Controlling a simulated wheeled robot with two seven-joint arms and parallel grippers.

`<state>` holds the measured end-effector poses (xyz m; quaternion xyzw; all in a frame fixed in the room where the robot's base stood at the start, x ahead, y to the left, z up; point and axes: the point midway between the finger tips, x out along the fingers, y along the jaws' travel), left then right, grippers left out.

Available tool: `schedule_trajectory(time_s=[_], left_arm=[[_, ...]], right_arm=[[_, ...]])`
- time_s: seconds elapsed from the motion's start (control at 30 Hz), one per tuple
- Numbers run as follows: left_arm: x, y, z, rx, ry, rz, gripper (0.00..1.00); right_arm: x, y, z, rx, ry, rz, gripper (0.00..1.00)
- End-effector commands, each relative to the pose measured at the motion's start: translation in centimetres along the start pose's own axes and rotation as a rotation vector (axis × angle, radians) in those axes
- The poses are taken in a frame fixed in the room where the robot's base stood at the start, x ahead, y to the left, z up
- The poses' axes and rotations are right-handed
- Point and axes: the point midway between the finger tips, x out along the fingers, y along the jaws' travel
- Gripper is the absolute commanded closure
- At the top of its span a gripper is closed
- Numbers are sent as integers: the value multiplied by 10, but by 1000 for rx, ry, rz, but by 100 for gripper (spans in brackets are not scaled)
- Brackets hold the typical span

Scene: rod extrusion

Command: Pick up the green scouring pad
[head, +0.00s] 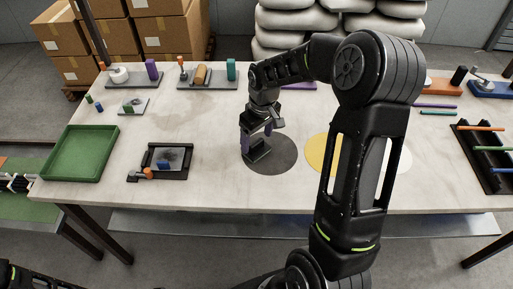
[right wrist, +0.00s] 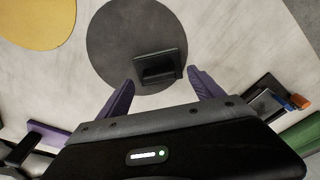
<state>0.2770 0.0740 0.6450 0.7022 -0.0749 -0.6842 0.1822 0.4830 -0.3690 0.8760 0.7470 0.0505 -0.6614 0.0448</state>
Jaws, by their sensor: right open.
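No green thing here is plainly a scouring pad. A small teal-green upright block (head: 231,70) stands on a grey board at the back, and it may be the pad; its texture is too small to tell. My right gripper (head: 256,142) has purple fingers and is open, pointing down over the dark grey round mat (head: 284,154), well in front of that block. A black block (head: 259,151) stands on the mat; in the right wrist view the block (right wrist: 159,67) appears just beyond and between the open fingertips (right wrist: 160,82). My left gripper is out of view.
A green tray (head: 107,153) lies at the left. A black-framed panel (head: 184,175) lies between tray and mat. A yellow round mat (head: 318,152) is partly behind my right arm. A rack with coloured rods (head: 498,183) is at the right edge. The front-centre table is clear.

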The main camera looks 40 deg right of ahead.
Motion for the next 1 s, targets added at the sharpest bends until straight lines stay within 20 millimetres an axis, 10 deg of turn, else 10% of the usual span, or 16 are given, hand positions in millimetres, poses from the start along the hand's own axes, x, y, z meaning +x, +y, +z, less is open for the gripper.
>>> schedule_trajectory(time_s=[0.27,1.0], left_arm=[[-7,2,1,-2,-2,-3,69],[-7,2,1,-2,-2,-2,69]], right_arm=[[32,1,1,0,-2,-1,24],[32,1,0,0,0,0,36]])
